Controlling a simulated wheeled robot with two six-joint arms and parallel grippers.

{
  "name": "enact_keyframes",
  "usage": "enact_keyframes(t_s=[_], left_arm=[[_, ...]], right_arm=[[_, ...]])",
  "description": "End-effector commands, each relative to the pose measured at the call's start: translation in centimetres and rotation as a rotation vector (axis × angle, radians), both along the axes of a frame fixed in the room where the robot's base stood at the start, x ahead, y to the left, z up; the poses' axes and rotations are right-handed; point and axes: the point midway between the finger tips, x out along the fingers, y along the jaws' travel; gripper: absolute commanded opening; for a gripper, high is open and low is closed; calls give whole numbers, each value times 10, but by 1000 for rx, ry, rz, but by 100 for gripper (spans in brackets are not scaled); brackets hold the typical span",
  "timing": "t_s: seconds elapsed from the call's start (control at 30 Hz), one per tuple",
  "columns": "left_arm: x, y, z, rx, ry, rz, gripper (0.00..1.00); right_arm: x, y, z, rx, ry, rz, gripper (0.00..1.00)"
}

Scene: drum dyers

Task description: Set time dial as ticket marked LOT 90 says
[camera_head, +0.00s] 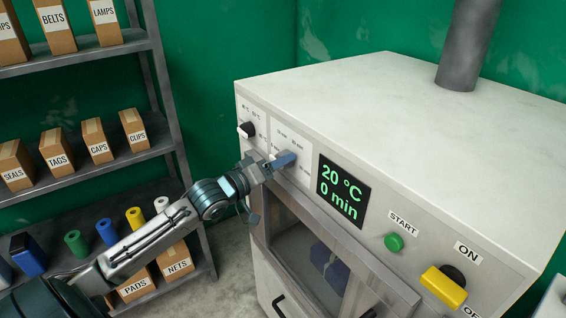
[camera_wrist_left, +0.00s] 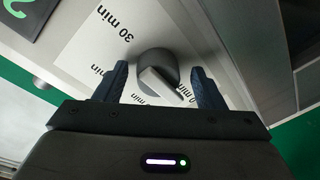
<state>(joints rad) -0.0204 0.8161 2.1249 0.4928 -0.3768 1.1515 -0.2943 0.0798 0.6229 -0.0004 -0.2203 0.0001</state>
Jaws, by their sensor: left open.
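The time dial (camera_wrist_left: 160,72) is a grey round knob with a pale raised grip bar, on a white scale plate (camera_wrist_left: 100,50) with several "min" marks; "30 min" is readable, others are partly covered. My left gripper (camera_wrist_left: 162,80) is open, with one blue finger on each side of the knob; whether they touch it I cannot tell. In the head view my left gripper (camera_head: 283,161) covers the dial on the machine's front. The display (camera_head: 343,192) reads 20 °C and 0 min. No ticket marked LOT 90 shows. My right gripper is not in view.
A second knob (camera_head: 246,129), black and white, sits left of the time dial. A green START button (camera_head: 394,243) and a yellow ON/OFF lever (camera_head: 443,287) are to the right. A windowed door (camera_head: 318,262) lies below. A shelf (camera_head: 110,163) with labelled boxes stands left.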

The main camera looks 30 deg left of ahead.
Motion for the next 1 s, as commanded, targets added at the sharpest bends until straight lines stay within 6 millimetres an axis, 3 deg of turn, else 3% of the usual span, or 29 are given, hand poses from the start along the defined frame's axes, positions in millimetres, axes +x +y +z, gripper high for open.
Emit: enact_keyframes(t_s=[0.13, 0.33, 0.37, 0.67, 1.0], left_arm=[[0, 0, 0, 0, 0, 0, 59], [0, 0, 0, 0, 0, 0, 20], [0, 0, 0, 0, -1, -1, 18], [0, 0, 0, 27, -13, 1, 18], [0, 0, -2, 218, -93, -1, 18]], right_arm=[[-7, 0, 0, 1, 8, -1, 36], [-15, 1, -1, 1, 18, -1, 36], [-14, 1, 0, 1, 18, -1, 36], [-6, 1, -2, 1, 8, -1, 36], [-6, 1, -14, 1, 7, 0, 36]])
